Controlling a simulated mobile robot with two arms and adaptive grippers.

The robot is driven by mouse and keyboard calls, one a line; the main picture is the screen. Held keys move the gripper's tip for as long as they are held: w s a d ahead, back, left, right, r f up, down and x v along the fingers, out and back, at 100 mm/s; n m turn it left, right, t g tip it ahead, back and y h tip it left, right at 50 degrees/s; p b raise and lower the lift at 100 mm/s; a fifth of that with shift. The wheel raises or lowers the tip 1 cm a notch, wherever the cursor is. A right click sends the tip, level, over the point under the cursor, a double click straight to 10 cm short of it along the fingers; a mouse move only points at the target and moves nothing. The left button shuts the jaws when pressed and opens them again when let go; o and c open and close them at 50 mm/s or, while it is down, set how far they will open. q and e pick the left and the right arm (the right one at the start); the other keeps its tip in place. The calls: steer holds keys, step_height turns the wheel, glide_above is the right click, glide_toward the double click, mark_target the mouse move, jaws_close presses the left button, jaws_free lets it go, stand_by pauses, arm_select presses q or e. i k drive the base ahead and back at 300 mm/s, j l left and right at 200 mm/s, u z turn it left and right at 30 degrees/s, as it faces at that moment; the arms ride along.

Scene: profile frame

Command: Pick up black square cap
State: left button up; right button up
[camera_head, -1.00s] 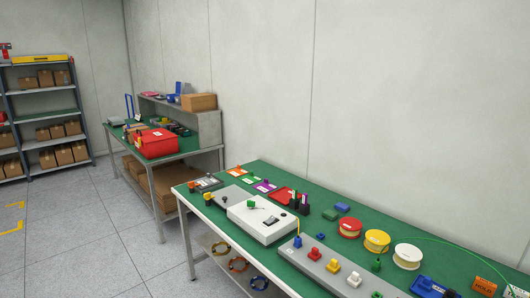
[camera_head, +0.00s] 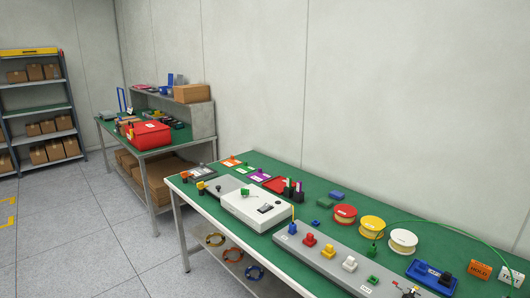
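A long grey profile (camera_head: 333,265) lies along the front of the green table, with a row of small coloured caps on it. A small black piece (camera_head: 408,291) sits at its near right end, partly cut by the bottom edge of the picture; it looks like the black square cap, but its shape is hard to tell. Beside it in the row are a green cap (camera_head: 373,279), a white cap (camera_head: 349,263), a yellow cap (camera_head: 327,251), a red cap (camera_head: 310,239) and a blue cap (camera_head: 292,228). Neither of my grippers is in view.
Behind the profile stand red (camera_head: 344,216), yellow (camera_head: 372,227) and white spools (camera_head: 403,241). A white box (camera_head: 256,208) stands left of the profile. The floor left of the table is clear.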

mark_target(446, 280)
steer(key=z, duration=1.4)
